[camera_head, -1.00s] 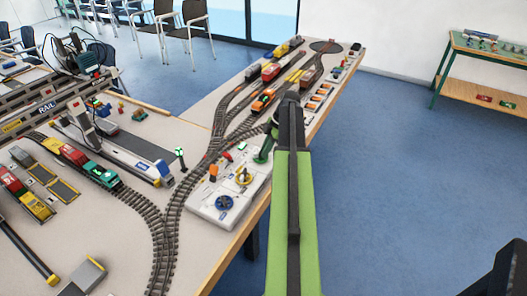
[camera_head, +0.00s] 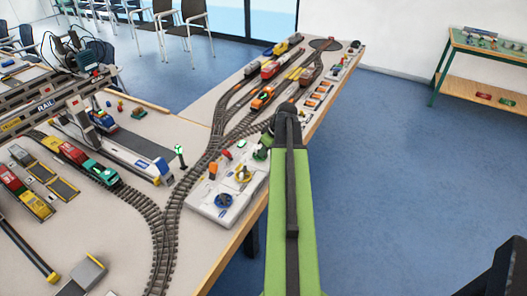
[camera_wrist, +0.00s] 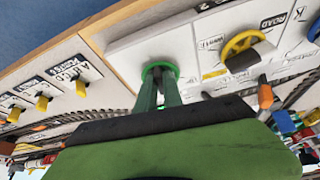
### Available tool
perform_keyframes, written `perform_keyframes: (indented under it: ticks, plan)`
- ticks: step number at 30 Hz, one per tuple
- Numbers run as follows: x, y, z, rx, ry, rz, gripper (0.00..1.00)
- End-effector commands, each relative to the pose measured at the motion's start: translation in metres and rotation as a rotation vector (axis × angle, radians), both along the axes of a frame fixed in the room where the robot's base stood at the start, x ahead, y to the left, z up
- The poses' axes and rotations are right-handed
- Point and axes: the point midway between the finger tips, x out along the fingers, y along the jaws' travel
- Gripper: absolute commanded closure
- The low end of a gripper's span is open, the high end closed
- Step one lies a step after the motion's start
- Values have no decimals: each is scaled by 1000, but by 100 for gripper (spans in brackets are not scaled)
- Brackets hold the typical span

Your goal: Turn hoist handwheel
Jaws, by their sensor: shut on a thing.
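A white control panel (camera_head: 205,205) at the table's edge carries a blue handwheel (camera_head: 224,201), a yellow handwheel (camera_head: 243,174) and a green handwheel. The green handwheel (camera_wrist: 160,68) shows in the wrist view, at the tips of my gripper (camera_wrist: 160,82). My gripper is shut on it, and the fingers hide much of the wheel. The yellow handwheel (camera_wrist: 248,47) is to its right there, apart from my gripper. No label reading "hoist" can be made out. In the head view, my gripper (camera_head: 262,152) is over the panel's far end, partly hidden by my arm.
An orange lever (camera_head: 213,169) and a red lever (camera_head: 227,155) stand on the panel near the wheels. Model tracks (camera_head: 172,215) run just left of it, with trains further back. Yellow switches (camera_wrist: 42,103) line the table's edge. The floor right of the table is clear.

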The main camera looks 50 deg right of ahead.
Motion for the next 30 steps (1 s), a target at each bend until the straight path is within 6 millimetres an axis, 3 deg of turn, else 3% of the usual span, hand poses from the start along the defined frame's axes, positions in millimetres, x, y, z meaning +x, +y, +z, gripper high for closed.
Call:
perform_keyframes:
  ticks: [9, 27, 28, 30]
  plan:
    - [-3, 3, -1, -2, 8, -136, 100]
    - [-3, 4, -1, -2, 11, -168, 100]
    - [-3, 4, -1, -2, 11, -167, 85]
    - [-2, 4, -1, -2, 9, -167, 76]
